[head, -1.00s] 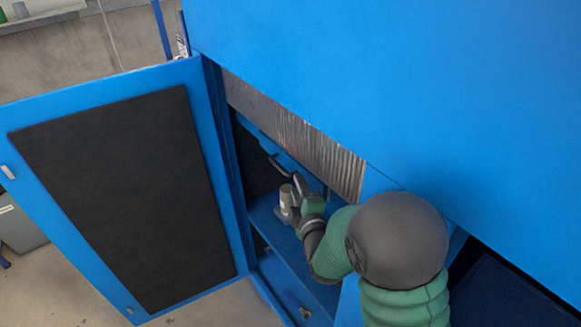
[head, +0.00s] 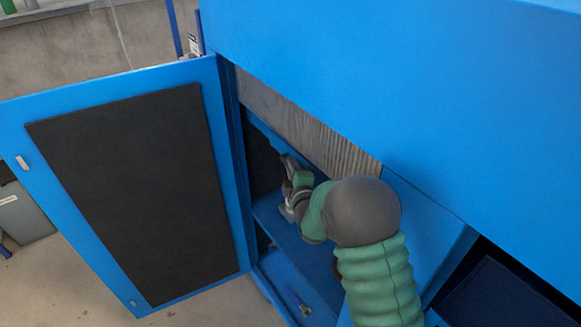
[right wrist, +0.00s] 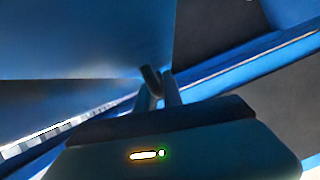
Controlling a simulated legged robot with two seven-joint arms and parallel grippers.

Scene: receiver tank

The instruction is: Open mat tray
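The blue front that looks like the mat tray (head: 264,130) sits inside the open cabinet, below a grey pleated strip. My right gripper (head: 289,163) is inside the cabinet at this front, where its handle is. In the right wrist view the two fingers (right wrist: 160,95) stand close on either side of a short dark bar (right wrist: 150,78), apparently the handle. Whether they are clamped on it I cannot tell. The handle is mostly hidden by the gripper in the head view. My left gripper is in neither view.
The blue cabinet door (head: 232,170) with a black panel (head: 135,190) stands open at the left. A blue ledge (head: 285,232) lies below the gripper. Concrete floor shows at lower left.

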